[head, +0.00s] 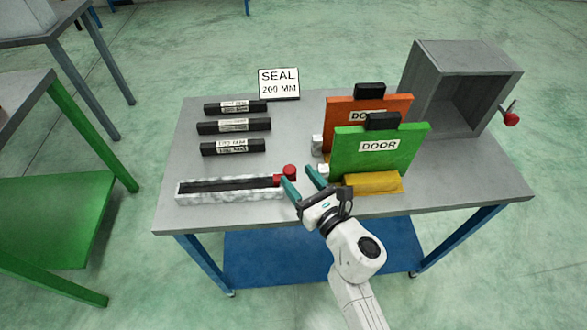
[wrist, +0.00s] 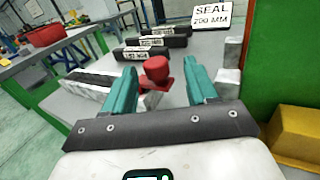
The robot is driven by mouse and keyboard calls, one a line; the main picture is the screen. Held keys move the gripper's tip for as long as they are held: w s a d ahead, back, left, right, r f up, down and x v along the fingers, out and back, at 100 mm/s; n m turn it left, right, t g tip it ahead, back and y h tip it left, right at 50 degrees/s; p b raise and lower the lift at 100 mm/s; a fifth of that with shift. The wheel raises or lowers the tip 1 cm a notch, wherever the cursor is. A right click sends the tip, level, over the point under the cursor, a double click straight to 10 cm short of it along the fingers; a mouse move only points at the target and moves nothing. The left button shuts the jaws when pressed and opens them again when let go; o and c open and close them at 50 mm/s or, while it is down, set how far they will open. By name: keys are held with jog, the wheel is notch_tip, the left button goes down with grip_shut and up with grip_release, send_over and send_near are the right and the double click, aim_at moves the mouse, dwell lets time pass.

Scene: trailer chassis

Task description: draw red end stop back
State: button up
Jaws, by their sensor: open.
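The red end stop (head: 289,171) has a round red knob and sits at the right end of a pale, speckled channel (head: 230,196) with a dark slot. In the wrist view the red end stop (wrist: 157,72) stands between the two teal fingers, with clear space on both sides of its knob. My gripper (head: 301,177) is open, its fingertips beside the end stop at the front of the table. The same open gripper shows in the wrist view (wrist: 160,88). I cannot tell whether a finger touches the stop's base.
Several black seal strips (head: 234,126) lie behind the channel, near a "SEAL 200 MM" sign (head: 278,84). A green door panel (head: 375,155) and an orange one (head: 340,108) stand close right of my gripper, with a yellow block (head: 372,184) in front. A grey box (head: 420,85) stands back right.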

jog(key=v, duration=0.7)
dwell(0.4)
jog(key=d+m+h, duration=0.1)
jog(key=d+m, duration=0.1)
jog(key=d+r+m+t+h, duration=0.1)
jog(key=d+m+h, duration=0.2)
jog(key=d+m, duration=0.1)
jog(key=shift+w+d+r+m+t, duration=0.2)
jog(key=shift+w+d+m+t, duration=0.1)
jog(key=shift+w+m, duration=0.1)
jog(key=s+d+f+m+g+h, duration=0.25)
jog(key=s+d+m+h, duration=0.2)
jog(key=d+m, duration=0.45)
jog(key=s+d+f+m+g+h, duration=0.25)
jog(key=d+m+g+h, duration=0.35)
jog(key=m, duration=0.5)
jog(key=s+a+f+m+g+y, duration=0.1)
jog(key=s+f+m+g+y, duration=0.2)
jog(key=s+m, duration=0.4)
jog(key=s+a+f+m+g+y, duration=0.2)
jog(key=s+m, duration=0.5)
jog(key=s, duration=0.6)
notch_tip(320, 180, down, 2)
jog(key=g+y, duration=0.1)
jog(key=g, duration=0.2)
jog(key=shift+m, duration=0.3)
